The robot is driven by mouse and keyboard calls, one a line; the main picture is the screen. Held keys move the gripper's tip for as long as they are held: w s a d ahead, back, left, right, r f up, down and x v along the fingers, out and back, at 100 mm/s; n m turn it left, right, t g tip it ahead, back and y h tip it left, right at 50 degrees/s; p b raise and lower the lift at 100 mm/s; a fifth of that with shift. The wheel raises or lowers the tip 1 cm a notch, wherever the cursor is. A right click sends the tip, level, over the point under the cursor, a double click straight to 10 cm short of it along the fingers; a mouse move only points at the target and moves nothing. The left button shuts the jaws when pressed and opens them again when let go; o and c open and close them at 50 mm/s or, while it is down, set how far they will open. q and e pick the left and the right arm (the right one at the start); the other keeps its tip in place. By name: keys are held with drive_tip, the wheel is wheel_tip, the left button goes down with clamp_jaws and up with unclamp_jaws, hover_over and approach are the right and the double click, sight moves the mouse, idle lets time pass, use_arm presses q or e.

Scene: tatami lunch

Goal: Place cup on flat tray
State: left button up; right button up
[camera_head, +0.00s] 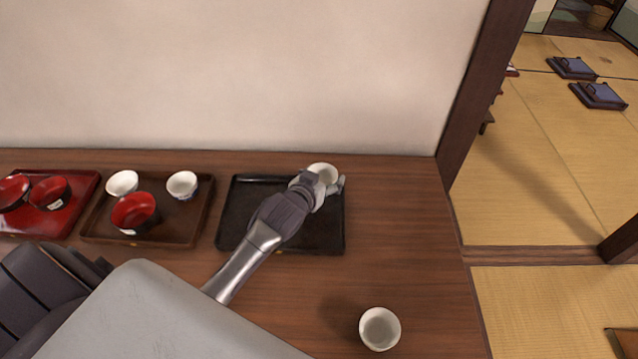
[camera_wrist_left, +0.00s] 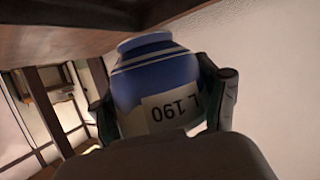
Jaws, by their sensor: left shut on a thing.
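My left gripper (camera_head: 321,187) is shut on a cup (camera_head: 322,171) at the back right corner of the black flat tray (camera_head: 235,215). In the left wrist view the cup (camera_wrist_left: 150,75) is blue with white bands and a label reading "L 190"; the left gripper's fingers (camera_wrist_left: 163,100) are on both sides of it. I cannot tell whether the cup touches the tray. My arm covers part of the tray. A second, pale cup (camera_head: 380,329) stands on the table at the front right. My right gripper is not in view.
Left of the black tray, a brown tray (camera_head: 165,238) holds two white bowls and a red bowl (camera_head: 136,212). A red tray (camera_head: 75,222) with red bowls stands at the far left. The wall (camera_head: 230,75) is close behind. The wooden table (camera_head: 405,230) is clear to the right.

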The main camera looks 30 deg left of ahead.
use_arm(q)
drive_tip(key=shift+w+a+f, duration=0.5)
drive_tip(key=shift+w+a, duration=0.1)
drive_tip(key=shift+w, duration=0.05)
drive_tip(key=shift+f, duration=2.05)
drive_tip(key=shift+f, duration=0.2)
drive_tip(key=o, duration=1.3)
drive_tip(key=shift+s+r, duration=0.15)
drive_tip(key=shift+r, duration=0.1)
drive_tip(key=v, duration=1.1)
drive_tip(key=shift+s+r, duration=0.2)
drive_tip(key=shift+s, duration=0.1)
